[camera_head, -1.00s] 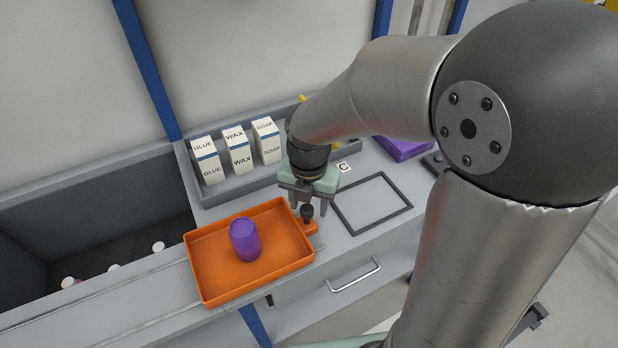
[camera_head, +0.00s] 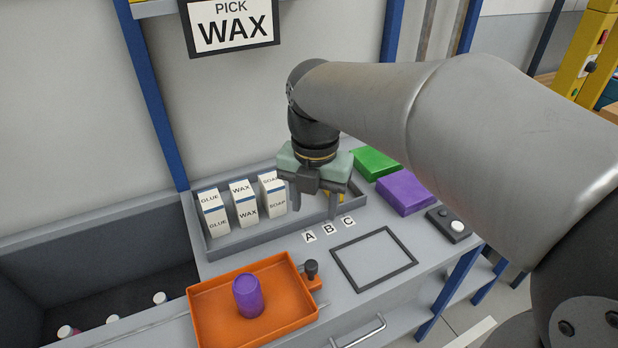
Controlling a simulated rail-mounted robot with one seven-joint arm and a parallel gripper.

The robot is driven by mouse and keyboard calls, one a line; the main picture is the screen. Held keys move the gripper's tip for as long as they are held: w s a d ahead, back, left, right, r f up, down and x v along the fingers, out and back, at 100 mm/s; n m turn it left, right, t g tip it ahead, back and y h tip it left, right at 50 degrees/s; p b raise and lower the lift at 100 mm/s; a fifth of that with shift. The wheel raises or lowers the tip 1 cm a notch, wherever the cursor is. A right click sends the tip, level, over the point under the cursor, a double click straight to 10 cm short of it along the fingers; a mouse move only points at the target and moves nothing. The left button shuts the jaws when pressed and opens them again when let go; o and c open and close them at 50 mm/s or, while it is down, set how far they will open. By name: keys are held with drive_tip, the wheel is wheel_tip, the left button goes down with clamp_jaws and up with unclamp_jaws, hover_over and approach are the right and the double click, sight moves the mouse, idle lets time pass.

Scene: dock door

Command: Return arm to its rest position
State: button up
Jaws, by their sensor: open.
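My gripper (camera_head: 312,206) is open and empty, with its fingers pointing down. It hangs above the counter, in front of the right end of the grey rack and near the letter cards. My arm reaches in from the right side of the picture. An orange tray (camera_head: 211,336) sits below and left of the gripper, with a purple cylinder (camera_head: 248,297) standing in it. A dark knob (camera_head: 311,268) stands on an orange tab at the tray's right side. The gripper is clear of both tray and knob.
GLUE (camera_head: 213,213), WAX (camera_head: 244,204) and SOAP (camera_head: 272,195) boxes stand in the grey rack (camera_head: 240,243). A sign (camera_head: 232,24) reads "PICK WAX". A black square frame (camera_head: 374,260), purple block (camera_head: 405,191), green block (camera_head: 376,162) and button box (camera_head: 450,224) lie to the right.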

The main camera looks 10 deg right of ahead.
idle(0.4)
drive_tip(key=s+d+f+m, duration=0.4)
drive_tip(key=s+f+m, duration=0.1)
drive_tip(key=m, duration=1)
drive_tip(key=s+d+f+m+p, duration=0.1)
drive_tip(key=s+d+f+m, duration=0.3)
drive_tip(key=m, duration=1.1)
drive_tip(key=s+f, duration=0.1)
drive_tip(key=s, duration=0.2)
drive_tip(key=shift+s+d+m, duration=0.2)
drive_tip(key=shift+s+m, duration=0.1)
drive_tip(key=shift+f, duration=0.1)
